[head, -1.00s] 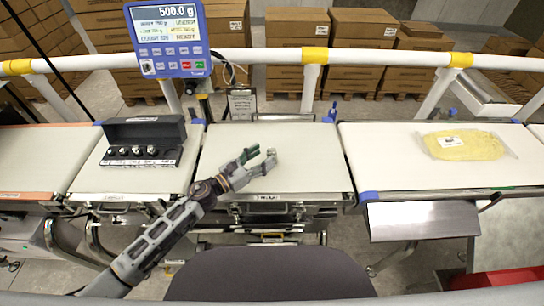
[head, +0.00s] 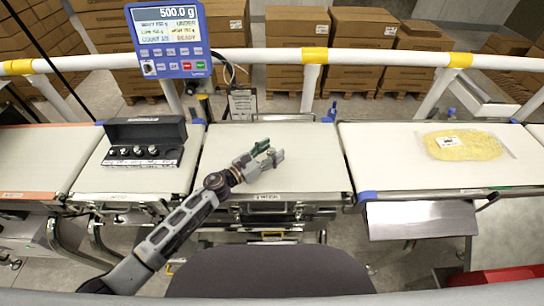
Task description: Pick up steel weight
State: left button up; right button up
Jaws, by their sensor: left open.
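The small steel weight (head: 271,152) stands on the middle weighing belt (head: 310,170). It is partly hidden by my fingers, and I cannot tell whether they touch it. My left gripper (head: 270,152) is open, low over the belt, with its fingertips around or right beside the weight. A black weight case (head: 145,130) with its lid raised sits on the left belt and holds several smaller weights in a row. My right gripper is not in view.
The blue weight display (head: 168,40) reads 500.0 g. A clear bag with yellowish contents (head: 465,146) lies on the right belt (head: 385,170). A white rail (head: 270,56) runs behind the belts. Most of the middle belt is bare.

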aim_at(271, 150)
pick_arm(q)
jog(key=shift+c, duration=0.3)
jog(key=c, duration=1.2)
jog(key=shift+r, duration=0.1)
grip_shut()
jog(key=shift+w+r, duration=0.1)
jog(key=shift+r, duration=0.1)
notch_tip(271, 150, up, 2)
jog(key=shift+p, duration=0.3)
notch_tip(271, 150, up, 5)
jog(key=shift+r+p, duration=0.15)
jog(key=shift+p, duration=0.65)
jog(key=shift+r+p, duration=0.4)
jog(key=shift+r, duration=0.75)
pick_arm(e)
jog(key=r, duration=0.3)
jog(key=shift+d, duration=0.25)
